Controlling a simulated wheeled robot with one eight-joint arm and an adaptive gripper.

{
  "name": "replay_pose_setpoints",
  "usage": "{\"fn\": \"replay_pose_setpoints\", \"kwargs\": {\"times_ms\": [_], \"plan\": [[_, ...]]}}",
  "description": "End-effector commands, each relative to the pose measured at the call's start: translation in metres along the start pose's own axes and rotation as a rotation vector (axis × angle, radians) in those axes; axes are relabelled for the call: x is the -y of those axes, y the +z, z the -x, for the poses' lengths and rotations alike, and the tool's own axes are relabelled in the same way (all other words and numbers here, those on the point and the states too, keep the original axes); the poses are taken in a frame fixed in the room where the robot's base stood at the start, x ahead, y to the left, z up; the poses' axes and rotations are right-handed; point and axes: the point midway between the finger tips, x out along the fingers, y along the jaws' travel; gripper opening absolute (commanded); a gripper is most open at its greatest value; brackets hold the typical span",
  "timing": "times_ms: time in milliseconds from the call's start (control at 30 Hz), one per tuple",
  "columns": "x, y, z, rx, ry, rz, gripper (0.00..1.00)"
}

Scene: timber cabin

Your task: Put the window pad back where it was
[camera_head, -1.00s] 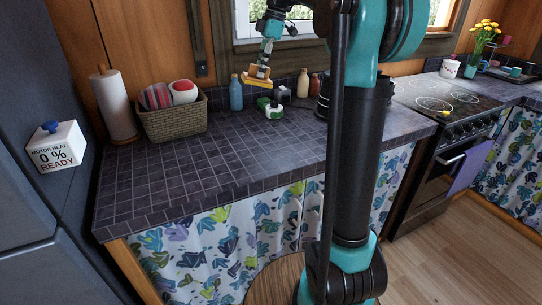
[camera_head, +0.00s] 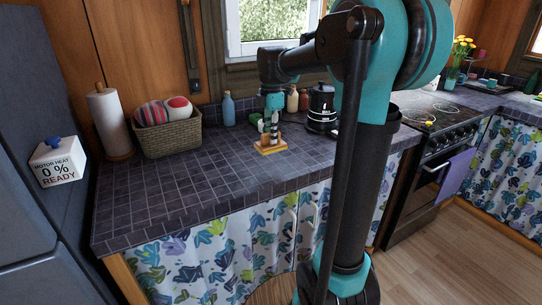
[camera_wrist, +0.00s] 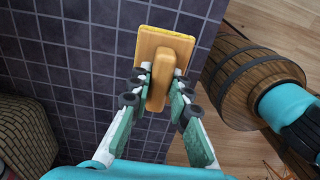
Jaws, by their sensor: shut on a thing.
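The window pad (camera_head: 271,149) is a flat orange-tan block with a raised handle. It is in my gripper (camera_head: 270,132), low over the right part of the dark tiled counter (camera_head: 190,190). I cannot tell whether the pad touches the tiles. In the wrist view, my gripper (camera_wrist: 160,85) is shut on the handle of the pad (camera_wrist: 168,48), a finger on each side. The pad's yellowish edge shows at its far end and its underside is hidden.
A wicker basket (camera_head: 172,141) with striped items and a paper roll (camera_head: 110,125) stand at the left. A blue bottle (camera_head: 228,109), brown bottles (camera_head: 303,100) and a black kettle (camera_head: 321,108) stand behind. A wooden barrel (camera_wrist: 248,80) stands beside the counter. The counter's front left is clear.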

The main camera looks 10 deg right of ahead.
Motion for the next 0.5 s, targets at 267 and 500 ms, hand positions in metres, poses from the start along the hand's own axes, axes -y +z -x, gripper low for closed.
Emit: {"fn": "replay_pose_setpoints", "kwargs": {"times_ms": [267,500], "plan": [[-0.001,0.000,-0.040,0.000,0.000,0.000,0.00],[-0.001,0.000,-0.066,-0.001,0.000,0.000,0.00]]}}
